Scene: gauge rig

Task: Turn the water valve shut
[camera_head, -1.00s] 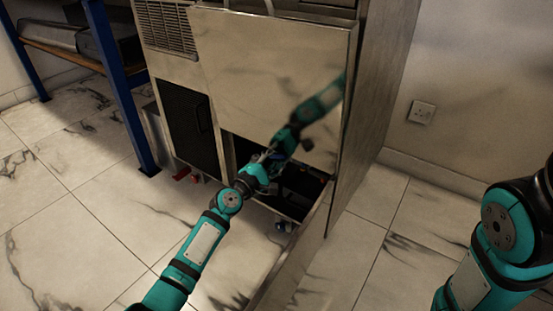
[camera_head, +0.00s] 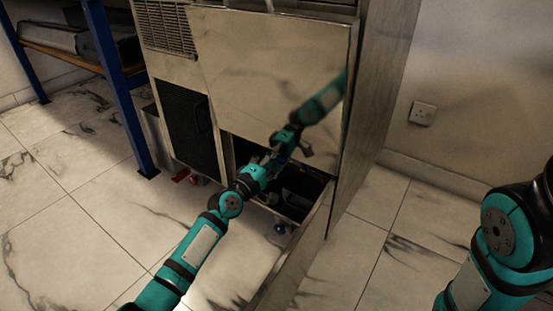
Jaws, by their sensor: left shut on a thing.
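My left gripper (camera_head: 276,156) reaches to the dark opening low in the front of a metal cabinet (camera_head: 265,75), just under its shiny front panel. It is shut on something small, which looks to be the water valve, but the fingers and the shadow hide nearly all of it. I cannot make out the valve's handle or its angle. My right gripper is out of view; only part of that arm shows at the right edge.
A low metal flap or edge (camera_head: 290,262) runs forward from the opening. Red parts (camera_head: 182,175) and a blue part (camera_head: 280,228) sit low by the cabinet. A blue-framed shelf (camera_head: 120,85) stands left. The tiled floor at left is clear.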

